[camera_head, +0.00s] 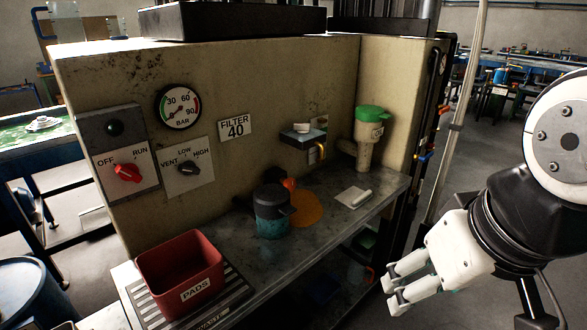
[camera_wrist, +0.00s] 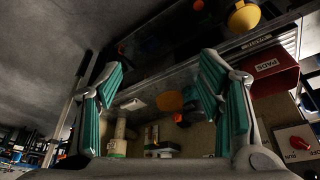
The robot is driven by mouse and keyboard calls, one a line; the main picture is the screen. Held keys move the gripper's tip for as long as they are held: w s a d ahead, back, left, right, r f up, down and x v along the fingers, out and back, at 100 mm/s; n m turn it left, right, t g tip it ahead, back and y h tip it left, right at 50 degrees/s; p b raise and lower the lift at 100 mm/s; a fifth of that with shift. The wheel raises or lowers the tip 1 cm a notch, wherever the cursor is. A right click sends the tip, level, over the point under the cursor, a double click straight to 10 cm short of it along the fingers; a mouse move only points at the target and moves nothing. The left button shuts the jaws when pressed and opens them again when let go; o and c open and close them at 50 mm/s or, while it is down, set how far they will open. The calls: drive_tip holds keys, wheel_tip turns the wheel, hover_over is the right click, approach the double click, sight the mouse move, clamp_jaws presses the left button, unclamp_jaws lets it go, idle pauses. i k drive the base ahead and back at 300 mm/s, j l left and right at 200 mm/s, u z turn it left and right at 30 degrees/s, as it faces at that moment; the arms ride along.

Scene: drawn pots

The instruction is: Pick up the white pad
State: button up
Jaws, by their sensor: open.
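The white pad (camera_head: 349,196) lies flat on the grey metal shelf, near its right end, with a small pale roll-like piece at its right edge. In the wrist view the pad (camera_wrist: 133,104) shows small and far off, between the fingers and nearer the left one. My gripper (camera_head: 391,291) is in front of the shelf, to the right of and lower in the picture than the pad, and apart from it. In the wrist view my gripper (camera_wrist: 163,68) has its two teal-padded fingers spread wide with nothing between them.
An orange patch (camera_head: 307,208) and a dark lidded pot (camera_head: 271,222) are left of the pad. A green-topped container (camera_head: 368,135) stands behind it. A red bin marked PADS (camera_head: 180,270) is at the shelf's left end. The shelf front beside the pad is clear.

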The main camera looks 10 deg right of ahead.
sight(353, 197)
drive_tip(key=i+z, duration=0.3)
drive_tip(key=i, duration=0.9)
